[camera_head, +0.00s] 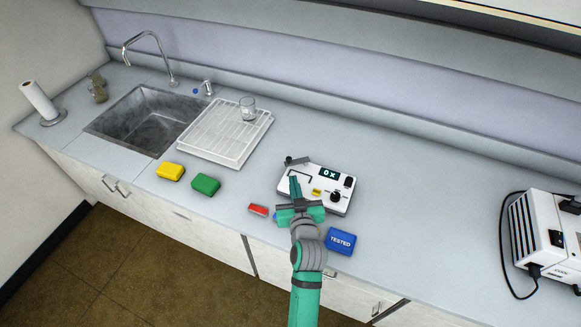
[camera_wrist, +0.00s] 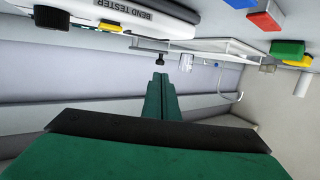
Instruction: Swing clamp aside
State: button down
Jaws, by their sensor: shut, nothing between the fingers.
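A white bend tester (camera_head: 339,205) with a "0 X" display and a black knob stands on the counter. A dark bar with a round end (camera_head: 297,160), perhaps the clamp, shows at its far left corner. My gripper (camera_head: 294,181) is shut and empty, its green fingers over the left part of the tester and hiding some of it. In the wrist view the shut fingertips (camera_wrist: 160,77) point toward a small dark part (camera_wrist: 149,59) beside the tester (camera_wrist: 150,18). I cannot tell whether they touch it.
A blue "TESTED" block (camera_head: 340,241) lies close to the right of my arm, a red block (camera_head: 258,210) to the left. Green (camera_head: 206,184) and yellow (camera_head: 170,172) blocks, a white rack (camera_head: 262,129) and a sink are farther left. Counter right of the tester is clear up to a white instrument (camera_head: 535,235).

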aim_at(288, 160)
jog(key=x, duration=0.8)
jog(key=shift+w, duration=0.2)
jog(key=shift+w+a, duration=0.2)
jog(key=shift+a, duration=0.05)
jog(key=shift+w+a, duration=0.7)
jog(key=shift+w, duration=0.3)
jog(key=shift+w+a, duration=0.15)
jog(key=shift+w, duration=0.55)
jog(key=shift+w+a, duration=0.15)
jog(key=shift+w, duration=0.55)
